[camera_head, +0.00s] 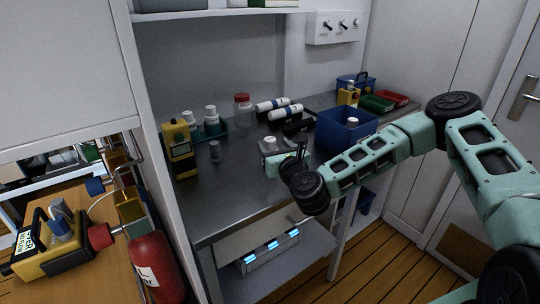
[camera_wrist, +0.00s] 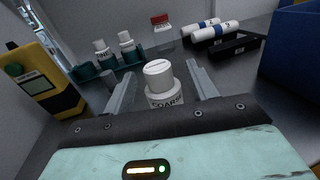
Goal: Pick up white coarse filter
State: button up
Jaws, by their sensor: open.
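The white coarse filter (camera_wrist: 163,86) is a short white cylinder with a narrower top and a dark printed label, partly legible as "COAR". It stands upright on the grey metal worktop. In the wrist view it lies between the two fingers of my gripper (camera_wrist: 162,88), with a visible gap on each side. The lower part of the filter is hidden behind the gripper body. In the head view the filter's white top (camera_head: 269,143) shows just left of my gripper (camera_head: 283,160). My gripper is open and holds nothing.
Behind stand white-capped bottles in a teal rack (camera_head: 212,127), a red-lidded jar (camera_head: 243,108) and white cylinders (camera_head: 279,106) on a black holder. A yellow device (camera_head: 179,150) is at left. A blue bin (camera_head: 345,130) stands close at right. The front left worktop is clear.

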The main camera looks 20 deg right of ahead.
aim_at(267, 139)
jog(key=w, duration=0.3)
jog(key=w+p, duration=0.1)
jog(key=w, duration=0.1)
jog(key=shift+a+f, duration=0.15)
jog(key=shift+a, duration=0.15)
jog(key=c, duration=1.1)
